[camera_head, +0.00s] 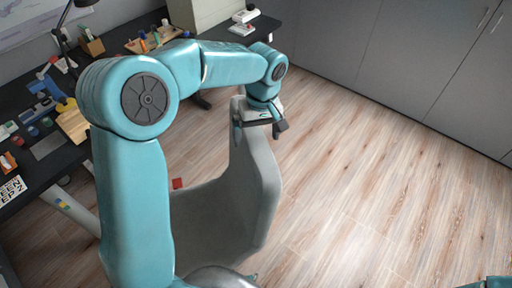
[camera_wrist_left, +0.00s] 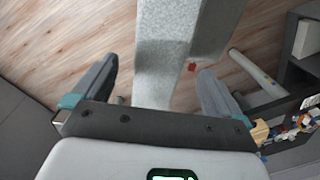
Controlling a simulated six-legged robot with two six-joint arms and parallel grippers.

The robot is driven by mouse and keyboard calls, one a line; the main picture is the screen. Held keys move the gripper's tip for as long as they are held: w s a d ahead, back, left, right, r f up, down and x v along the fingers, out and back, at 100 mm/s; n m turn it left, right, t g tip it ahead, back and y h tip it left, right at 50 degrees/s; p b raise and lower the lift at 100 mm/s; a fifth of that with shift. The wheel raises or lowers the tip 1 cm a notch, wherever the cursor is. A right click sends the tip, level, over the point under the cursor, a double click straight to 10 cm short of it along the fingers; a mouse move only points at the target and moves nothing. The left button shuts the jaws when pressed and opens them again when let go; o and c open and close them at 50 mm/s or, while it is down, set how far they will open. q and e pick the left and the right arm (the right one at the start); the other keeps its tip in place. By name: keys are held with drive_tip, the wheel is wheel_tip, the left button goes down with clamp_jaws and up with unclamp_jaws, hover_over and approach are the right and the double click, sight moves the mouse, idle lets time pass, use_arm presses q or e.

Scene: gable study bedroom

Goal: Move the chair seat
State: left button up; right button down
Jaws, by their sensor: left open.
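The grey chair seat (camera_head: 255,175) stands on the wood floor below my left arm, its tall upright side curving down toward the bottom of the head view. My left gripper (camera_head: 259,128) is at the top end of that side, with its fingers apart. In the left wrist view, the pale grey chair part (camera_wrist_left: 162,60) runs between the two open fingers (camera_wrist_left: 156,68), with a visible gap on each side. I cannot tell whether a finger touches it. My arm hides part of the chair.
A dark desk (camera_head: 20,205) with toys, blocks and a lamp (camera_head: 62,35) runs along the left and back. Grey cabinets (camera_head: 400,50) line the right wall. A small red piece (camera_head: 178,183) shows beside the chair. The floor (camera_head: 370,190) to the right is clear.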

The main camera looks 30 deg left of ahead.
use_arm(q)
drive_tip(key=f, duration=0.6)
drive_tip(key=shift+s+a+f, duration=0.1)
drive_tip(key=shift+s+f, duration=0.1)
drive_tip(key=c, duration=1.2)
